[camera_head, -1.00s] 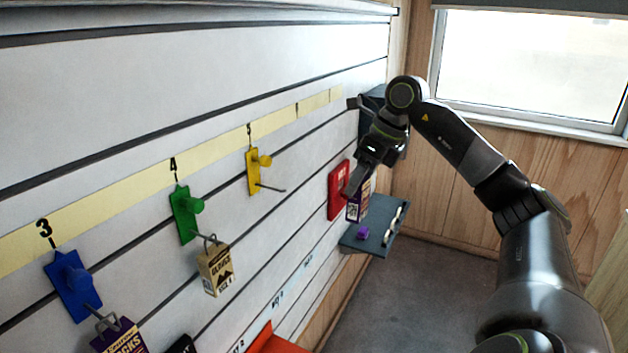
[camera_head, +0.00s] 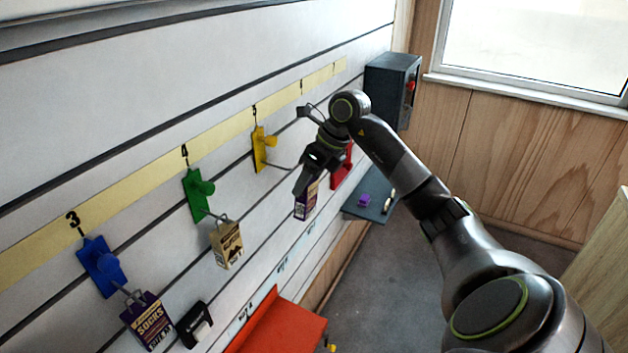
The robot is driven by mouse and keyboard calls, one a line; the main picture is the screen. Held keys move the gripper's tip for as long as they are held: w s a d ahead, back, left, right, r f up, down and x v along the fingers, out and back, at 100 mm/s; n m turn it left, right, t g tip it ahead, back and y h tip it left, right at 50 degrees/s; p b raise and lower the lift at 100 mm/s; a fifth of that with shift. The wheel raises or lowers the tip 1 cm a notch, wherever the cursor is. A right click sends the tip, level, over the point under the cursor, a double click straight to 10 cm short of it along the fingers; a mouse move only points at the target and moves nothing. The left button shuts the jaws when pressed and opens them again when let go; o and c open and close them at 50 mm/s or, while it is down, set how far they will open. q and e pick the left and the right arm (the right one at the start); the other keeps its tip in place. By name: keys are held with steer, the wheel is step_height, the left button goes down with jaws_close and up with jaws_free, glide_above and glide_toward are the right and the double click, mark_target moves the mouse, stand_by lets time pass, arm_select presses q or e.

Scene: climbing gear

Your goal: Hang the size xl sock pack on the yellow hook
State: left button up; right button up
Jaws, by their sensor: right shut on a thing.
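My right gripper (camera_head: 307,182) is shut on a purple and white pack (camera_head: 306,203), which hangs below the fingers. Its print is too small to read, so I cannot tell its size. The yellow hook (camera_head: 260,150) is on the slatted wall just left of the gripper, under the number 5. Its thin prong (camera_head: 281,166) points right and is bare. The held pack is to the right of the prong tip and lower in the picture, apart from it. My left gripper is not in view.
A green hook (camera_head: 196,196) holds a tan pack (camera_head: 227,245). A blue hook (camera_head: 101,266) holds a purple sock pack (camera_head: 147,320). A red plate (camera_head: 342,174) is partly behind my gripper. A grey shelf (camera_head: 378,209), a dark box (camera_head: 391,85) and an orange shelf (camera_head: 280,325) are nearby.

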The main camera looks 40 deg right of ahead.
steer(key=shift+w+a+f, duration=0.1)
steer(key=shift+w+a, duration=0.35)
steer(key=shift+w, duration=0.55)
steer(key=shift+w+a+f, duration=0.1)
steer(key=shift+w+a, duration=0.3)
steer(key=shift+w, duration=0.65)
steer(key=shift+w+a+f, duration=0.1)
steer(key=shift+w+a, duration=0.35)
steer(key=shift+w, duration=0.55)
steer(key=shift+w+a+f+b, duration=0.2)
steer(key=shift+w+f+b, duration=0.3)
steer(key=shift+b, duration=0.25)
steer(key=o, duration=1.1)
steer(key=shift+r, duration=0.15)
steer(key=p, duration=0.4)
glide_toward(283, 168)
steer(key=v, duration=0.5)
